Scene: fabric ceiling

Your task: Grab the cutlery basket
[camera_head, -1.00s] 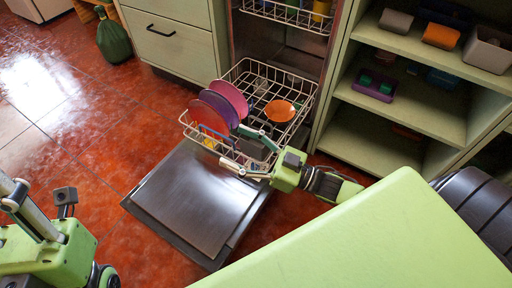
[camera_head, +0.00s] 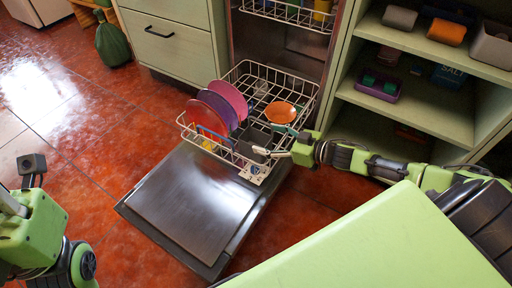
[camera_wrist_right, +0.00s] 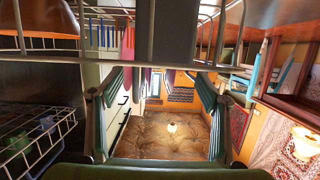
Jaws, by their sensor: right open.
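The cutlery basket looks to be the dark grey open box (camera_head: 256,136) in the front right part of the dishwasher's pulled-out lower rack (camera_head: 183,123). My right gripper (camera_head: 268,141) reaches in from the right at the rack's front corner. Its fingers are open, spread beside the basket; I cannot tell whether they touch it. In the right wrist view the open fingers (camera_wrist_right: 163,78) stand apart, with a grey panel, likely the basket, and rack wires beyond them. My left arm is at the lower left edge; its fingers are not clearly visible.
Pink, purple and red plates (camera_head: 215,107) stand in the rack's left side, and an orange bowl (camera_head: 281,112) lies behind the basket. The open dishwasher door (camera_head: 190,205) lies in front. Shelves (camera_head: 425,105) stand to the right.

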